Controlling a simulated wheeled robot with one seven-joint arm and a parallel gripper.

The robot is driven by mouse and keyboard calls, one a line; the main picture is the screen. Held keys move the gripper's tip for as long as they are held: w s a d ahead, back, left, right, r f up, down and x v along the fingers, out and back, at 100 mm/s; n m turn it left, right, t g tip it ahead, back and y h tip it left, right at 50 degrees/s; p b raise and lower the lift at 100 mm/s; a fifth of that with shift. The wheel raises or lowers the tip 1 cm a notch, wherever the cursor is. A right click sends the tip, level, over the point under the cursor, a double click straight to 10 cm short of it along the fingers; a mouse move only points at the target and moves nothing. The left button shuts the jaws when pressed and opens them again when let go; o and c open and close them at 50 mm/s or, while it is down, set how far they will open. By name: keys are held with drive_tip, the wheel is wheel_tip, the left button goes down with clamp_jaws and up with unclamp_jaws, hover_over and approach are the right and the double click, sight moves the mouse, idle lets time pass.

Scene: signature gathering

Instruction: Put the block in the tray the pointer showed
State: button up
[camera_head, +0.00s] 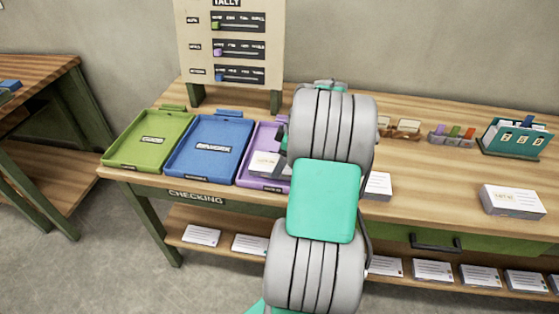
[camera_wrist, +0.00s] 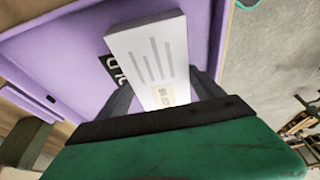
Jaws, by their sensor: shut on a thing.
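My gripper (camera_wrist: 160,84) is shut on a white block (camera_wrist: 150,50) with grey lines and a small printed label. The block is over the purple tray (camera_wrist: 75,62), which fills much of the wrist view. In the head view the block (camera_head: 266,163) shows at the front part of the purple tray (camera_head: 257,136), left of my arm. I cannot tell whether it touches the tray floor. A blue tray (camera_head: 210,147) and a green tray (camera_head: 150,140) lie to the left, both empty. My arm hides the purple tray's right side and my fingers in the head view. No pointer is clearly visible.
A tally board (camera_head: 233,42) stands behind the trays. More white blocks lie on the bench at right (camera_head: 512,201) and beside my arm (camera_head: 377,185). Card holders and a teal file box (camera_head: 517,138) stand at the back right. The shelf below holds several white blocks.

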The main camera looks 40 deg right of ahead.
drive_tip(key=o, duration=1.7)
drive_tip(key=shift+c, duration=0.2)
drive_tip(key=p+v, duration=0.2)
drive_tip(key=v, duration=1)
drive_tip(key=w+a+r+m, duration=0.2)
drive_tip(key=w+a+m, duration=0.1)
drive_tip(key=a, duration=1.5)
drive_tip(key=s+a+f+m+h, duration=0.1)
drive_tip(key=s+a+f+m, duration=0.1)
drive_tip(key=s+a, duration=0.3)
drive_tip(key=s+a+f+m+h, duration=0.1)
drive_tip(key=s+a, duration=0.4)
drive_tip(key=a, duration=0.5)
wheel_tip(320, 180, down, 2)
drive_tip(key=shift+f+m, duration=0.1)
drive_tip(key=shift+m, duration=0.7)
wheel_tip(320, 180, up, 3)
drive_tip(key=shift+f+p, duration=0.1)
drive_tip(key=shift+p, duration=0.85)
